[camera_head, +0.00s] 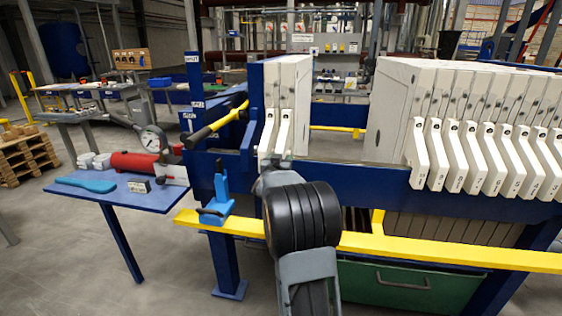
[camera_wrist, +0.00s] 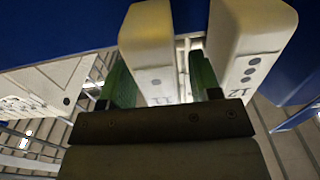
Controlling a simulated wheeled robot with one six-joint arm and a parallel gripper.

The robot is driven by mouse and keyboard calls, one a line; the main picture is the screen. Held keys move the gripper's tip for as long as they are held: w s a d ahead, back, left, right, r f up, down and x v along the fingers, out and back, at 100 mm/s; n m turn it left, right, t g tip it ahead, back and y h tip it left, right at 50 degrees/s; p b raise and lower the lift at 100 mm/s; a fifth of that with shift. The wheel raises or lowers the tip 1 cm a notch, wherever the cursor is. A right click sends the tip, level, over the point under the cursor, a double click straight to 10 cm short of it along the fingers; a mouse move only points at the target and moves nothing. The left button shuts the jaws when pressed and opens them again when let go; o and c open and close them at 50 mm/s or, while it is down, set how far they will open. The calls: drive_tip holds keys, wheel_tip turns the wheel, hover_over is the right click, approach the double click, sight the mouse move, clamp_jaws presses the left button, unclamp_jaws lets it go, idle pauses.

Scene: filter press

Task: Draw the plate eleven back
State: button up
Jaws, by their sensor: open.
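Plate eleven's white handle, marked 11, shows in the wrist view (camera_wrist: 155,55), between the two green fingers of my open gripper (camera_wrist: 162,80). The fingers stand on either side of it; I cannot tell whether either touches. Plate twelve's handle (camera_wrist: 250,50), marked 12, is just right of the right finger. In the head view two plates stand close together at the left end of the press; the right one appears to be plate eleven (camera_head: 285,125), the left one plate twelve (camera_head: 267,132). My gripper's tips are mostly hidden there behind my wrist.
A gap lies between these two plates and the large plate pack (camera_head: 395,105) on the right. A yellow rail (camera_head: 430,250) runs along the front of the press. A blue clamp-like fixture (camera_head: 218,200) and a blue side table (camera_head: 120,195) with tools are at the left.

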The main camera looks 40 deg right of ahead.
drive_tip(key=shift+a, duration=0.15)
drive_tip(key=v, duration=1.3)
drive_tip(key=shift+s+a, duration=0.2)
drive_tip(key=w+a+f+n+y, duration=0.2)
drive_tip(key=a+f+n+y, duration=0.1)
drive_tip(key=a+f+y, duration=0.45)
drive_tip(key=s+a+n+g+y+p, duration=0.2)
drive_tip(key=s+a+g+y+p, duration=0.1)
drive_tip(key=s+a+y, duration=0.3)
drive_tip(key=s+a+r+n+g+p, duration=0.2)
drive_tip(key=s+a+r+p, duration=0.2)
drive_tip(key=s, duration=0.3)
drive_tip(key=s+a+r+n+g+p, duration=0.3)
drive_tip(key=s+a+r+p, duration=0.1)
drive_tip(key=s+a, duration=0.2)
drive_tip(key=shift+s+r, duration=0.25)
drive_tip(key=shift+s, duration=0.55)
